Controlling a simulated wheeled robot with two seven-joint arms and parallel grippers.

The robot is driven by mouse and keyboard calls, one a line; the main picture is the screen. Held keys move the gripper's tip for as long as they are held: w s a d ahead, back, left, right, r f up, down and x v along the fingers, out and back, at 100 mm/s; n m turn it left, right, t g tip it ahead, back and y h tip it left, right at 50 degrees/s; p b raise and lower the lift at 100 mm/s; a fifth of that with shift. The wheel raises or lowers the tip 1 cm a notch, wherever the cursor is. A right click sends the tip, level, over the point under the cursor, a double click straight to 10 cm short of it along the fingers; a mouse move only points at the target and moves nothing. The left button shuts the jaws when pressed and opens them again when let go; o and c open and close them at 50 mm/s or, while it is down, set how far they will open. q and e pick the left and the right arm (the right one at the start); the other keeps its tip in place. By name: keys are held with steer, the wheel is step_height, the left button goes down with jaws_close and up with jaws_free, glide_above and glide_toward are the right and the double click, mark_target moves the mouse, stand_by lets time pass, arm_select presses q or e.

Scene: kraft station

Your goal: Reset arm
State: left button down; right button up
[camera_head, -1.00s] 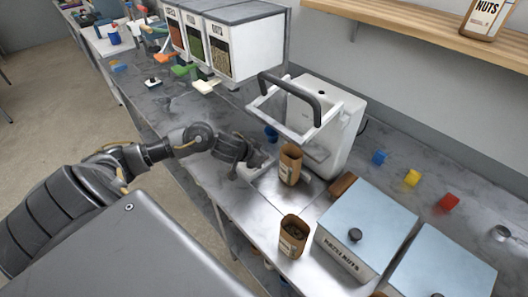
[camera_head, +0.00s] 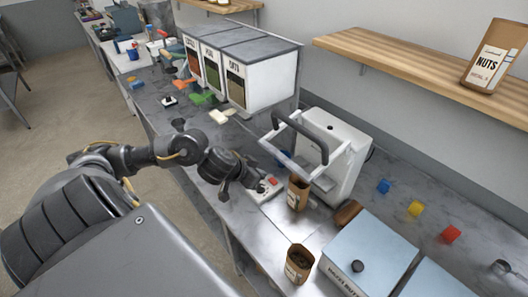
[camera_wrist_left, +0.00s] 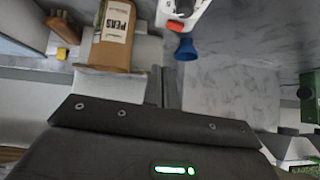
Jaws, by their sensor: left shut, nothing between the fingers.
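My left arm comes in from the left in the head view. Its gripper (camera_head: 252,184) is over the near edge of the bench, close to a white box with a red button (camera_head: 268,187). The gripper is shut and empty. In the left wrist view the dark gripper (camera_wrist_left: 163,88) points at the bench. The white box with its red button (camera_wrist_left: 176,25) shows at the top, with a blue object (camera_wrist_left: 186,50) below it. Whether the fingertips touch the box is hard to tell. My right gripper is not in view.
An open brown bag (camera_head: 298,193) stands right of the gripper, before a white machine with a dark handle (camera_head: 338,150). Another open bag (camera_head: 299,264) is nearer. Pale-blue lidded bins (camera_head: 375,245) stand at right. Labelled dispensers (camera_head: 265,75) and coloured scoops are behind.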

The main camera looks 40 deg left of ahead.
arm_select(q)
steer(key=shift+s+d+r, duration=0.1)
steer(key=shift+s+r, duration=0.05)
steer(key=s+d+f, duration=0.4)
steer(key=d+f, duration=0.1)
steer(key=d, duration=0.3)
steer(key=s+d+f+g, duration=0.3)
steer(key=s+f, duration=0.1)
steer(key=s, duration=0.5)
steer(key=s+d+f+g, duration=0.2)
steer(key=s+f+g, duration=0.1)
steer(key=s, duration=0.6)
step_height(320, 180, down, 29)
steer(key=b, duration=0.6)
steer(key=s+a+f+g+b, duration=0.1)
steer(key=s+f+b, duration=0.1)
steer(key=s+f, duration=0.6)
steer(key=s+a+f+g+y+b, duration=0.1)
steer(key=s+a+f+b, duration=0.1)
steer(key=s+f, duration=0.7)
step_height(320, 180, down, 7)
steer(key=shift+s+f+b, duration=0.15)
steer(key=shift+s+b, duration=0.05)
steer(key=shift+b, duration=0.55)
